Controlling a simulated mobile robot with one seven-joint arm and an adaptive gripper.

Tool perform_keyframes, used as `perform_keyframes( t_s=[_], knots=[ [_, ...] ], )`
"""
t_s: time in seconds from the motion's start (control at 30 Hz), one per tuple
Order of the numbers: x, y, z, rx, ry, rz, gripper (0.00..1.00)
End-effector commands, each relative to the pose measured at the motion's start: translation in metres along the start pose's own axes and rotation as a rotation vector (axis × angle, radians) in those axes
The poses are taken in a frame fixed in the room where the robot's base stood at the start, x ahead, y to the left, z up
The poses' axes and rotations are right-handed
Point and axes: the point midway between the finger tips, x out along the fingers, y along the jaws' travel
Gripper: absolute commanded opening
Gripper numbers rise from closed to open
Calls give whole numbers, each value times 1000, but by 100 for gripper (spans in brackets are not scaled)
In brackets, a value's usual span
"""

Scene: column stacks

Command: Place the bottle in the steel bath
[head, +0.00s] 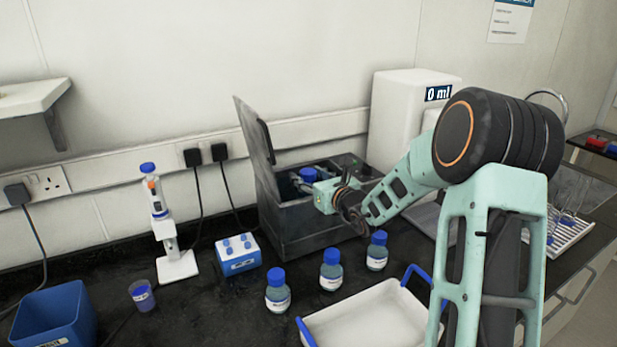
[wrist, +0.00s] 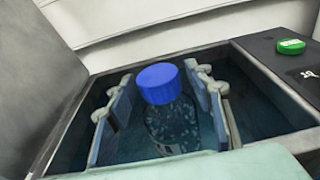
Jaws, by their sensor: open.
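The steel bath (head: 290,222) is a dark grey box with its lid (head: 257,150) raised, standing at the back of the bench. A blue-capped bottle (wrist: 167,115) stands roughly upright inside the bath in the wrist view; its blue cap also shows in the head view (head: 309,174). My gripper (wrist: 168,105) is over the bath opening with its two fingers apart, one on each side of the bottle. A gap shows between the bottle and the fingers. The bottle's base is hidden low in the bath.
Three similar bottles stand on the bench in front of the bath, one of them here (head: 331,270). A white tray with blue handles (head: 370,318), a blue rack (head: 238,255), a pipette stand (head: 176,265) and a blue bin (head: 55,318) are nearby. A white tank (head: 400,110) stands behind right.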

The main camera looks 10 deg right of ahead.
Motion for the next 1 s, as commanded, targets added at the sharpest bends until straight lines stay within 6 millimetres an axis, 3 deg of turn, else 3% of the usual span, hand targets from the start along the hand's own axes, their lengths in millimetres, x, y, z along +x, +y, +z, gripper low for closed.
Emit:
perform_keyframes(
  t_s=[0.17, 0.63, 0.8, 1.0],
  knots=[
    [-13, -1, 2, -1, 0, -2, 47],
    [-102, -1, 2, -2, -1, -2, 47],
    [-117, 0, 2, 0, 0, -1, 47],
    [-121, 0, 2, 1, 0, 0, 47]
  ],
)
